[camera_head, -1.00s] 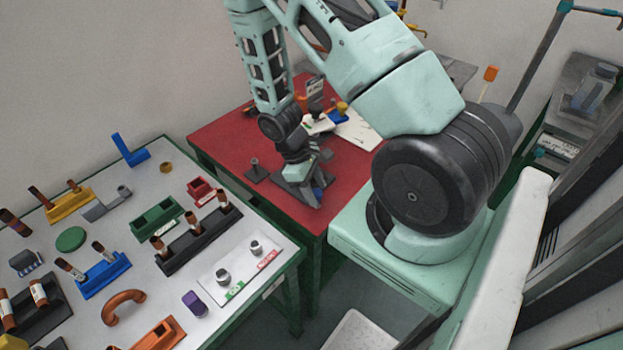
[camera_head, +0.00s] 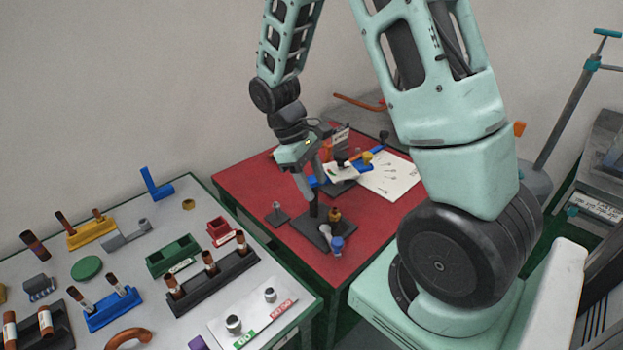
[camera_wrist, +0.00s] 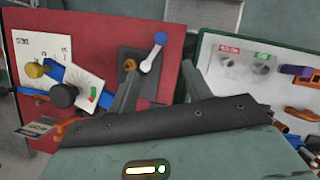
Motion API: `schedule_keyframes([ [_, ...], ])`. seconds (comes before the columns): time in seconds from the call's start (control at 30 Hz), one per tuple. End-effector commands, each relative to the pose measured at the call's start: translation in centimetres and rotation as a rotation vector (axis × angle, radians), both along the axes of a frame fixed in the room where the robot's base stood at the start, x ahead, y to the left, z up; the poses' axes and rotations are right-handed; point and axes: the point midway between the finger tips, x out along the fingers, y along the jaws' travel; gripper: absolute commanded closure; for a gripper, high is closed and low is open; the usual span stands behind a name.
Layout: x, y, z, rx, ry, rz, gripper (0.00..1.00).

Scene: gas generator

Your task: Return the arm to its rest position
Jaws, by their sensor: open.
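My gripper (camera_head: 310,190) is open and empty, pointing down above the red table (camera_head: 240,185). In the wrist view its two fingers (camera_wrist: 161,72) stand apart with nothing between them. Below it on the table is a dark plate (camera_head: 313,238) with a brass fitting (camera_head: 334,214) and a white lever with a blue knob (camera_head: 337,241). In the wrist view the white lever (camera_wrist: 151,57) and brass fitting (camera_wrist: 130,65) lie beyond the fingers, and I see no contact. My arm is bent, with its forearm hanging over the table.
A white gauge panel (camera_head: 340,171) with a blue bar and yellow knob stands behind, beside a paper sheet (camera_head: 392,178). The grey table (camera_head: 130,255) at left holds several coloured holders and a switch panel (camera_head: 228,335). The wall is behind the red table.

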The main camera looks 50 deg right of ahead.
Motion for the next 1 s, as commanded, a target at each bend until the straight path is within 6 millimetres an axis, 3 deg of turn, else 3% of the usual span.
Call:
schedule_keyframes([
  [0.73, 0.2, 0.4, 0.7, 0.002, -0.004, 0.004, 0.51],
  [0.87, 0.2, 4.4, 2.0, 0.027, -0.054, 0.043, 0.51],
  [1.0, -1.8, 12.6, 4.6, 0.088, -0.151, 0.126, 0.51],
])
